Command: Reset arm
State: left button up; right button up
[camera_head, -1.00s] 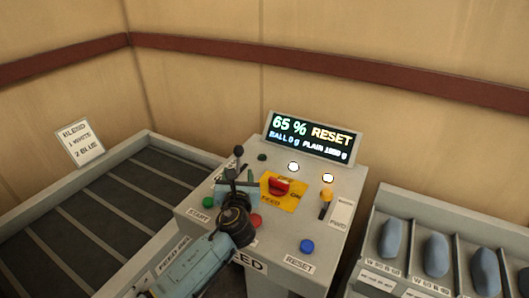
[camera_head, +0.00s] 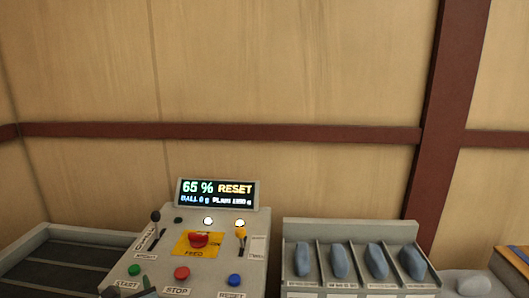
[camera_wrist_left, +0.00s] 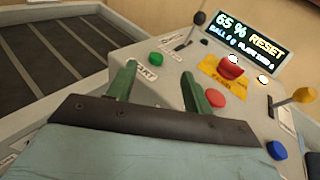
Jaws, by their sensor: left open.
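The control console (camera_head: 130,262) stands low in the head view. Its screen (camera_head: 217,193) reads "65 % RESET". On it are a red feed knob (camera_head: 199,239) on a yellow plate, a black-knobbed lever (camera_head: 155,217), a yellow-knobbed lever (camera_head: 240,233), and green (camera_head: 134,270), red (camera_head: 182,273) and blue (camera_head: 235,280) buttons. My left gripper (camera_wrist_left: 158,82) is open and empty in the left wrist view, its green fingers over the console's front near the START label and the red button (camera_wrist_left: 215,97). Only a small tip of it shows at the head view's bottom edge. My right gripper is not seen.
A dark slatted tray (camera_head: 50,270) is left of the console. A grey rack (camera_head: 300,226) with several blue-grey pillows stands right of it. A pale rounded object (camera_head: 474,286) lies farther right. A wooden wall with a red-brown rail is behind.

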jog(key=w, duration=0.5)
pick_arm(q)
jog(key=s+d+f+n+g+h, duration=0.2)
jog(key=s+f+n+g, duration=0.15)
jog(key=s+n, duration=0.55)
jog(key=s+d+f+n+g+h, duration=0.25)
jog(key=s+f+n, duration=0.25)
jog(key=s+n, duration=0.35)
jog(key=s+d+n+g+h, duration=0.4)
jog(key=s+d+n, duration=0.1)
jog(key=s+n, duration=0.6)
notch_tip(320, 180, down, 29)
jog(key=s+m+g+b, duration=0.1)
jog(key=s+m+b, duration=0.15)
jog(key=b, duration=0.25)
jog(key=s+a+f+g+b, duration=0.1)
jog(key=s+f+b, duration=0.4)
jog(key=s+f, duration=1.2)
notch_tip(320, 180, down, 3)
jog(key=shift+a+f+n+g+y, duration=0.1)
jog(key=shift+a+n+g+y, duration=0.25)
jog(key=shift+a, duration=0.55)
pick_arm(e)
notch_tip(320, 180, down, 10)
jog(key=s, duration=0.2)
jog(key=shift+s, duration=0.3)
